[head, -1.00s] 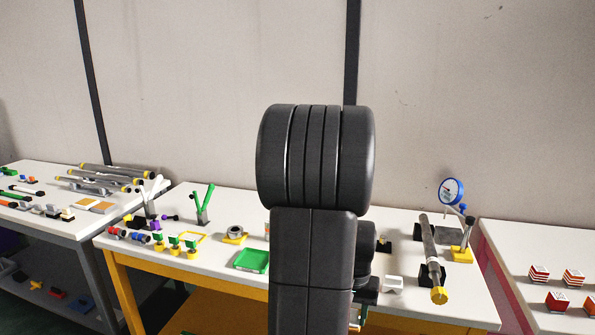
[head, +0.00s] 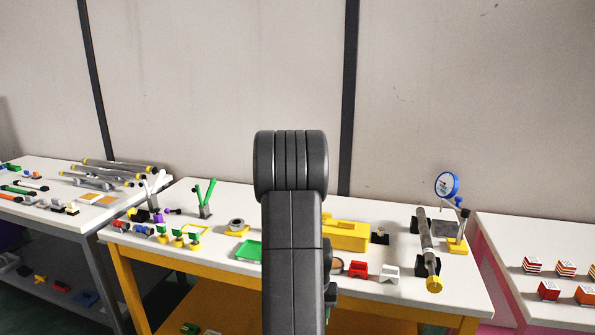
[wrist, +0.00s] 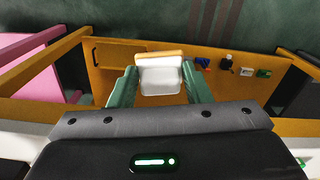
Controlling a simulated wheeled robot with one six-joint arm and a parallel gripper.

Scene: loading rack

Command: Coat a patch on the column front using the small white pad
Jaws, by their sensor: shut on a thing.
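The small white pad (wrist: 161,80) shows in the wrist view, with an orange-tan edge along its top. My gripper (wrist: 161,84) is shut on it, with a green finger on each side. In the wrist view the pad is over the orange lower part of a bench. In the head view my own arm hides the gripper and the pad. I cannot tell which thing is the column; a dark vertical strip (head: 348,95) runs down the wall, and a stand with a blue-rimmed dial (head: 447,186) is at the right of the middle bench.
The middle bench (head: 395,303) holds a yellow block (head: 347,236), a red block (head: 358,269), a white block (head: 389,272), a green tray (head: 249,250) and a grey cylinder on supports (head: 424,235). Other benches stand left and right. The wall behind is bare.

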